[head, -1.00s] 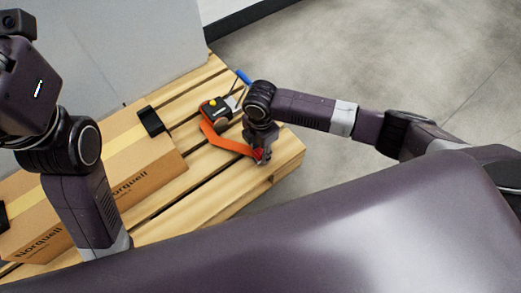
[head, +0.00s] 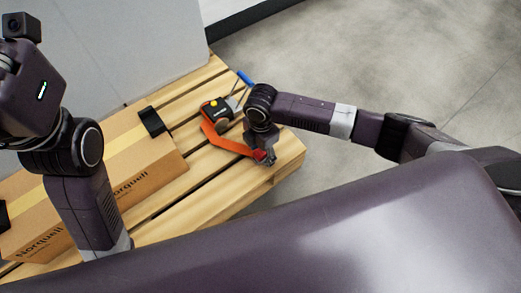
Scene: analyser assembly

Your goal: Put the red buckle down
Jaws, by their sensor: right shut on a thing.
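The red buckle (head: 260,155) is at the end of an orange strap (head: 228,143), low over the right end of the wooden pallet. I cannot tell whether it touches the boards. My right gripper (head: 266,158) points down and is shut on the red buckle; its fingers are small and partly hidden by the wrist. The strap runs left and up from the buckle to a dark tool with orange and yellow parts (head: 215,109) lying on the pallet. My left arm is at the left edge, and its gripper is out of the picture.
A cardboard box (head: 120,165) with black clips lies on the pallet (head: 195,190) at left. A blue-handled tool (head: 244,78) lies behind my right wrist. A grey panel stands at the back. Bare boards lie around the buckle, close to the pallet's right edge.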

